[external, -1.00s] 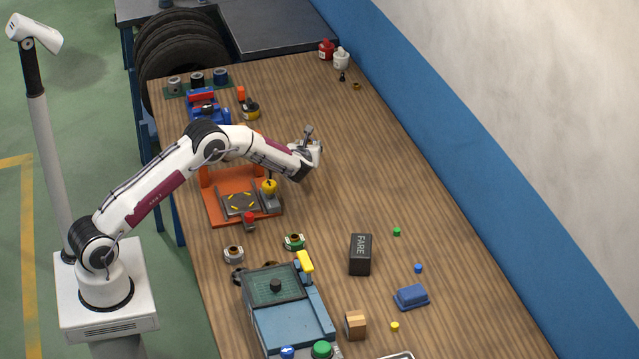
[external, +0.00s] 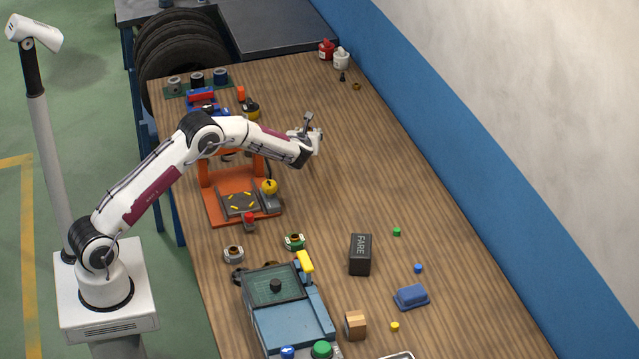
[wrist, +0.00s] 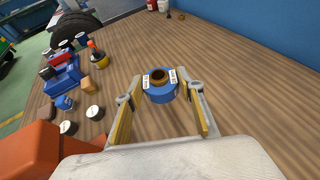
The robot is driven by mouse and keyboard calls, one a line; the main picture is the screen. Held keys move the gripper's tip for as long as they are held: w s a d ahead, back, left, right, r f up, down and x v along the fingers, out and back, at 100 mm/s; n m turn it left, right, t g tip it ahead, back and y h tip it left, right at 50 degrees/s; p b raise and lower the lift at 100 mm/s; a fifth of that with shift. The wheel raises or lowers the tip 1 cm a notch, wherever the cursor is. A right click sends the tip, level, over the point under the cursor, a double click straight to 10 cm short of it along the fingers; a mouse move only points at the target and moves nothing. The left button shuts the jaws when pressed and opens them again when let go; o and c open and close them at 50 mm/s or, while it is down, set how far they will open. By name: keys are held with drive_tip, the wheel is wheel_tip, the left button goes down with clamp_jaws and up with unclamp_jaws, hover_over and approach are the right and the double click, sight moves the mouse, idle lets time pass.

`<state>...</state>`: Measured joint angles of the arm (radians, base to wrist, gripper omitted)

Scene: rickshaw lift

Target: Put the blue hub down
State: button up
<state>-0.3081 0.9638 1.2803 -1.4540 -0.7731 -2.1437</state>
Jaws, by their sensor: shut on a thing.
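The blue hub (wrist: 161,94), a short cylinder with a dark bore, a brownish ring on top and white labels on its sides, sits between the two fingers of my gripper (wrist: 164,101) in the wrist view. The gripper is shut on it. In the external view my gripper (external: 312,146) is over the wooden table, right of the orange stand, and the hub is hidden there. I cannot tell whether the hub's underside touches the table.
The orange stand (external: 213,212) and a blue vise-like device (external: 202,97) are left of the gripper. A green mat (external: 180,90) with several hubs lies at the far left. The tabletop (external: 370,165) right of the gripper is clear. Red (external: 326,50) and white (external: 341,60) bottles stand far back.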

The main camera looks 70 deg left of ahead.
drive_tip(key=w+d+r, duration=0.2)
drive_tip(key=d, duration=0.2)
drive_tip(key=m+t+h, duration=0.3)
drive_tip(key=m+t, duration=0.1)
hover_over(330, 213)
drive_tip(key=f, duration=0.2)
drive_tip(key=shift+d+r, duration=0.1)
drive_tip(key=shift+r, duration=0.15)
drive_tip(key=shift+f, duration=3.15)
drive_tip(key=shift+f, duration=0.1)
drive_tip(key=shift+f, duration=1.8)
